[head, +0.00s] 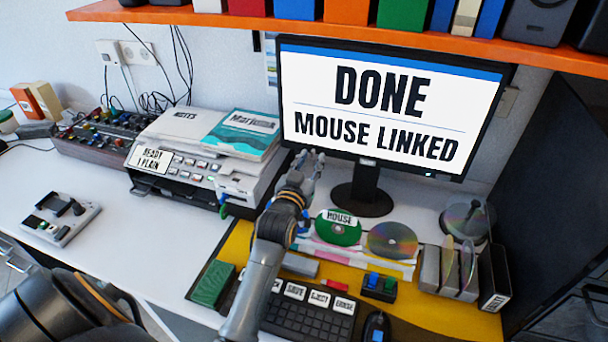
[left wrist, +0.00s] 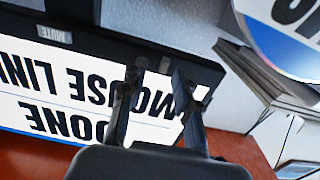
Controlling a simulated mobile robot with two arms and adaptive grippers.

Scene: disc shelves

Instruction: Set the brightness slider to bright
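The monitor (head: 385,112) stands at the back, its screen reading "DONE" and "MOUSE LINKED". My left gripper (head: 308,162) is at the lower left of the monitor in the head view. In the left wrist view the monitor (left wrist: 40,92) appears upside down. My left gripper (left wrist: 160,75) is open there, its two fingers apart in front of the monitor's dark lower edge. A small grey piece on that edge shows between the fingertips; I cannot tell whether it is the brightness slider. A "MUTE" label (left wrist: 55,35) is on the same edge. My right gripper is not in view.
A printer (head: 200,160) stands left of the monitor, with a mixer panel (head: 105,135) beyond it. Discs, including a green one (head: 338,228), lie below the monitor. A keyboard (head: 308,312) and mouse (head: 376,326) are in front. An orange shelf (head: 400,36) overhangs. The left desk is mostly clear.

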